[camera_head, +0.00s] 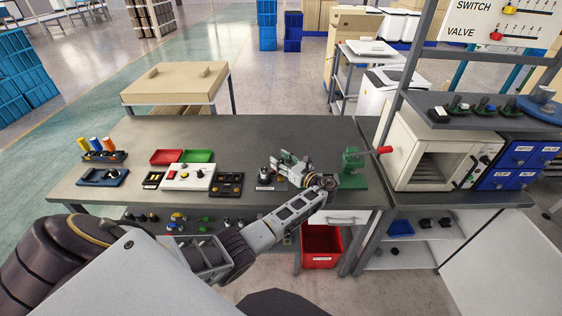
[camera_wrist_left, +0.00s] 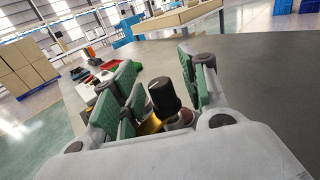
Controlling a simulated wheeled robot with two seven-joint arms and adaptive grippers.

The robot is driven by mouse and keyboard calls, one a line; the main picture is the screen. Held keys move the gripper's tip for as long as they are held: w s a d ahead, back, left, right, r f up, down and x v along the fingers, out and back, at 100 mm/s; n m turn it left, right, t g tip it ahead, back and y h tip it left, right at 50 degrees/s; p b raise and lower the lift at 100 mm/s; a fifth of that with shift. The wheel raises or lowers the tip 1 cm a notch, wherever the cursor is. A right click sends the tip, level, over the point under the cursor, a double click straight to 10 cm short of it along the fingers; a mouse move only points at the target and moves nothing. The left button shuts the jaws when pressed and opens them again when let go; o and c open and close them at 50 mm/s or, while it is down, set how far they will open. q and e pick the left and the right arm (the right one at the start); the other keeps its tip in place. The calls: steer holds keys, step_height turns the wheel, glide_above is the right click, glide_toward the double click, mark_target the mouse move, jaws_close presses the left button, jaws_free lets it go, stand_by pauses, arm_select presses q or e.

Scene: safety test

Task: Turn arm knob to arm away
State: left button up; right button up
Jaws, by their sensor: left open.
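My left gripper (camera_head: 286,168) is open above the workbench, with green pads on its fingers. In the head view, a small device with a dark top (camera_head: 266,174) stands on a dark base just left of the fingers. In the left wrist view, a black cylindrical knob (camera_wrist_left: 163,97) with brass-coloured metal below it shows between the spread fingers of the left gripper (camera_wrist_left: 155,82). The fingers do not visibly close on it. I cannot read any arm or away marking, and the knob's base is partly hidden by the gripper. My right gripper is not in view.
A white box with a red button (camera_head: 188,177) and a dark switch panel (camera_head: 228,184) sit left of the gripper. A green press (camera_head: 352,168) with a red handle stands close on the right. Red (camera_head: 166,157) and green (camera_head: 198,156) trays lie behind. The bench's back is clear.

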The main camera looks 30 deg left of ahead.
arm_select(q)
steer(key=v, duration=1.2)
steer(key=shift+d, duration=0.1)
stand_by(0.7)
